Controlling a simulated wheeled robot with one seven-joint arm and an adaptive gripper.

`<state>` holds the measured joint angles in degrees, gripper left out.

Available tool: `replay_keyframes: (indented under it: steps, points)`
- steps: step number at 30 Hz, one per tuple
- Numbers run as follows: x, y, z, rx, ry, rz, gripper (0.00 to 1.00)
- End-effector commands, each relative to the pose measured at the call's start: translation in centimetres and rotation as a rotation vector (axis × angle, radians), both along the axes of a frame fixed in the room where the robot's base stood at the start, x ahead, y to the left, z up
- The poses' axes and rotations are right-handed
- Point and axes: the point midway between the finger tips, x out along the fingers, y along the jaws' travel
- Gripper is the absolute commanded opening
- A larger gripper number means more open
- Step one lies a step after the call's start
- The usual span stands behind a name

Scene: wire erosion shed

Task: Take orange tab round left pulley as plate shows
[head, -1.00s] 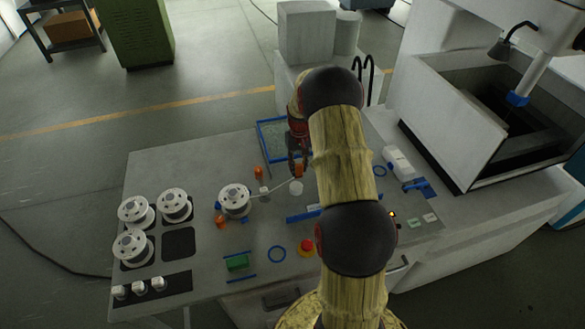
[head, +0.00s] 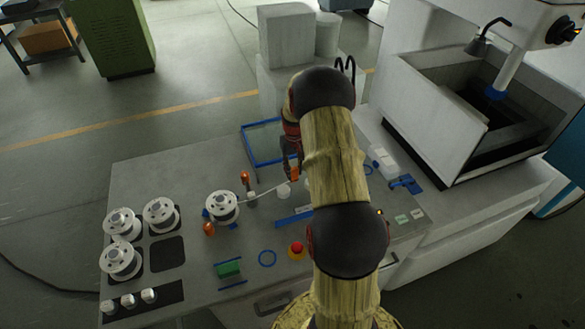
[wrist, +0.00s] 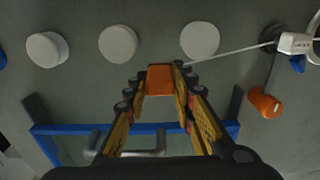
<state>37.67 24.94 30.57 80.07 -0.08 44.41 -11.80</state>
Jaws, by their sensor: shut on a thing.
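My gripper (wrist: 160,95) is shut on the orange tab (wrist: 160,79); the tab also shows in the head view (head: 294,173). A pale wire (wrist: 235,51) runs from the tab to a white guide block (wrist: 294,43). In the head view the wire leads back towards a white spool (head: 222,206). The left pulley (head: 284,191) is a white disc. It also shows in the wrist view (wrist: 199,41), with the wire along its gripper-side edge; I cannot tell if they touch. The other pulleys (wrist: 118,43) (wrist: 47,49) are hidden by my arm in the head view. No route plate is readable.
An orange knob (wrist: 264,104) stands beside the guide block. Spare spools (head: 160,213) fill the left side. A red button (head: 297,249) and blue bar (head: 293,216) lie in front.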

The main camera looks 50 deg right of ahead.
Motion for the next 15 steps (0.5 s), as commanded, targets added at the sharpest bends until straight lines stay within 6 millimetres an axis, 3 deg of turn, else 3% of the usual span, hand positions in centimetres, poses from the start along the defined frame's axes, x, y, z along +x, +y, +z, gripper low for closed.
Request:
replay_keyframes:
  steps: [15]
  points:
    - [-3.8, 1.9, 0.1, 0.0, 0.0, 0.0, 0.0]
